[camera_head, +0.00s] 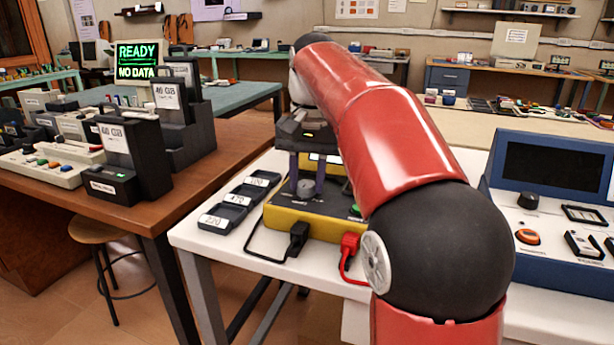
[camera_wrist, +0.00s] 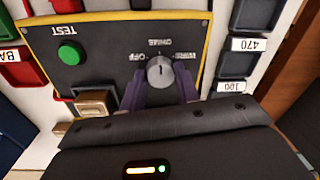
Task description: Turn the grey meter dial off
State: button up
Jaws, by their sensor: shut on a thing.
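The grey meter dial (camera_wrist: 160,73) sits on the dark panel of the yellow-edged meter (camera_wrist: 95,50), seen upside down in the wrist view. Labels around it read OFF, OHMS and a third that I cannot read clearly. A dark mark on the dial's face points roughly towards the middle label, OHMS. My gripper (camera_wrist: 163,88) has its two purple fingers on either side of the dial and is shut on it. In the head view the yellow meter (camera_head: 290,222) stands on the white table, with the grey dial (camera_head: 306,187) between my fingers; my arm hides its right part.
A green TEST button (camera_wrist: 69,53) is beside the dial. Black trays (camera_head: 222,216) labelled with numbers lie left of the meter. Black and red plugs (camera_head: 299,236) with cables are at its front. A blue console (camera_head: 552,190) stands to the right.

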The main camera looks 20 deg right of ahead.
jog(key=n, duration=0.4)
jog(key=shift+w+n, duration=0.1)
jog(key=shift+n, duration=2.2)
jog(key=shift+r, duration=0.1)
jog(key=o, duration=1)
jog(key=shift+c, duration=0.2)
